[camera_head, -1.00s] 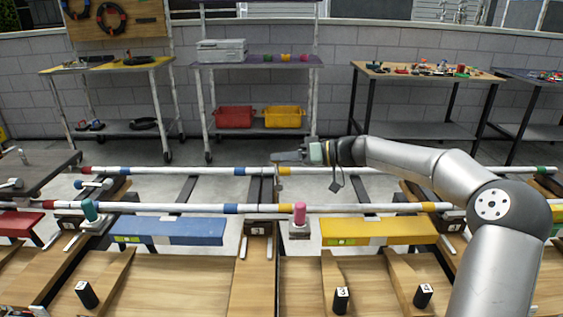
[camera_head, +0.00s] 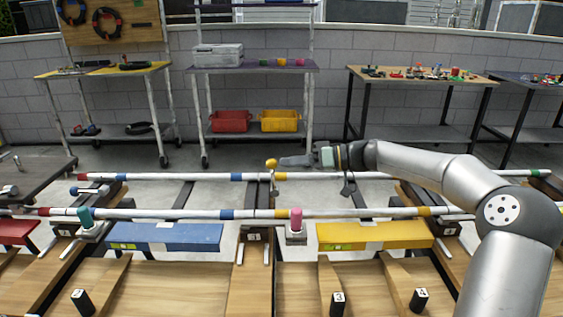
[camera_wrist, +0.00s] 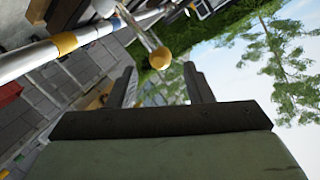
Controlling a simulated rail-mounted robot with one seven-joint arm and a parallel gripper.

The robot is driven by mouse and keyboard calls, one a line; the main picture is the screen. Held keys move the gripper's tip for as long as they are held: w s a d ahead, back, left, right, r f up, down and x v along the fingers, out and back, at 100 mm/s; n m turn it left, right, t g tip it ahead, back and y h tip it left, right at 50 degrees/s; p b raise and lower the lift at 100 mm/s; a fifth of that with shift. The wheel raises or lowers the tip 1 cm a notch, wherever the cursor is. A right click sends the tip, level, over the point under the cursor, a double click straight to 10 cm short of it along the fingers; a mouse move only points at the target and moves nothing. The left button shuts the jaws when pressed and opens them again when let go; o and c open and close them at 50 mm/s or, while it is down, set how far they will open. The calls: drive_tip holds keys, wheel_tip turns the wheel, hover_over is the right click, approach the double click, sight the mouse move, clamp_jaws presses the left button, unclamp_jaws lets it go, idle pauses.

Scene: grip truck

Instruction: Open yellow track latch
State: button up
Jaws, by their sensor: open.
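The yellow track latch shows as a yellow ball knob (camera_head: 271,163) at the yellow-banded joint of the far white rail (camera_head: 330,175). In the wrist view the yellow knob (camera_wrist: 160,58) sits on a thin metallic lever, near a yellow band on the rail. My gripper (camera_head: 288,161) is just to the right of the knob in the head view, pointing left. In the wrist view my gripper (camera_wrist: 160,85) is open, and the knob appears just beyond and between its fingertips. I see nothing between the fingers, and cannot tell whether they touch the knob.
The near white rail (camera_head: 350,212) runs parallel, in front. A pink knob (camera_head: 296,218) and a teal knob (camera_head: 84,217) stand beside it. Blue (camera_head: 165,235) and yellow (camera_head: 375,235) panels lie in front. Grey floor is open behind the far rail.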

drive_tip(key=p+v, duration=0.2)
drive_tip(key=v, duration=1.1)
drive_tip(key=shift+d, duration=0.3)
drive_tip(key=shift+r, duration=0.1)
